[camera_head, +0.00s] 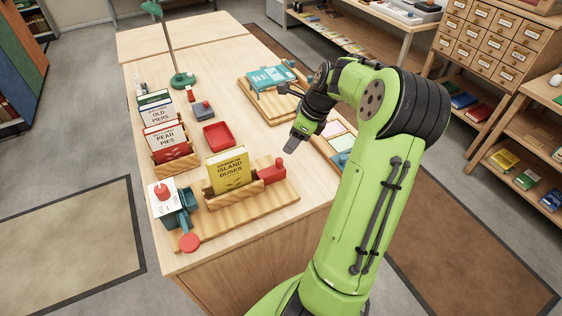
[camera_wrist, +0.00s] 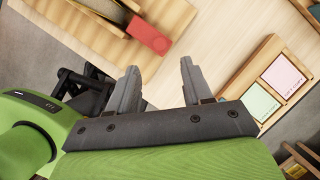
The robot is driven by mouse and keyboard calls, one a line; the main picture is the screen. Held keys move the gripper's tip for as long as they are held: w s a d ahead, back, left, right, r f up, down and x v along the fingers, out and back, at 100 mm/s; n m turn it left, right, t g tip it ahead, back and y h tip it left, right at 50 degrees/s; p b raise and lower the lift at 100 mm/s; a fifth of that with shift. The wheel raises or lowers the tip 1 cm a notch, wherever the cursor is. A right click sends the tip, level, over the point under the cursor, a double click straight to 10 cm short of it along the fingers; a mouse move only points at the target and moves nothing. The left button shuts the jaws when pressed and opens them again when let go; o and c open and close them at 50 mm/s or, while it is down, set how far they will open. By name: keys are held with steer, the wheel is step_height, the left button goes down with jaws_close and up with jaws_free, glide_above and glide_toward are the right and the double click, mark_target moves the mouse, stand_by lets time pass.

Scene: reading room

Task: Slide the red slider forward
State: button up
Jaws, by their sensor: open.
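The red slider (camera_head: 271,172) is a small red block with a raised knob on a wooden board (camera_head: 266,205), at the right end of a wooden holder with a yellow book (camera_head: 229,170) titled Island Buses. The slider also shows in the wrist view (camera_wrist: 148,35), at the top. My gripper (camera_head: 293,143) hangs above the table's right side, behind and to the right of the slider. In the wrist view its two fingers (camera_wrist: 159,72) are apart with nothing between them. The slider lies beyond the left finger, not touched.
A red tray (camera_head: 217,136) and holders with upright books (camera_head: 165,138) stand to the left. A teal device with a red knob (camera_head: 189,242) is at the near left corner. A teal book (camera_head: 270,77) lies on a rack behind. A tray of coloured cards (camera_head: 341,143) is by the right edge.

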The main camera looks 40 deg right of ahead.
mark_target(279, 160)
steer(key=b+x, duration=0.2)
steer(key=x, duration=0.7)
steer(key=shift+f, duration=0.15)
steer(key=shift+c, duration=0.5)
jaws_close()
steer(key=shift+a, duration=0.15)
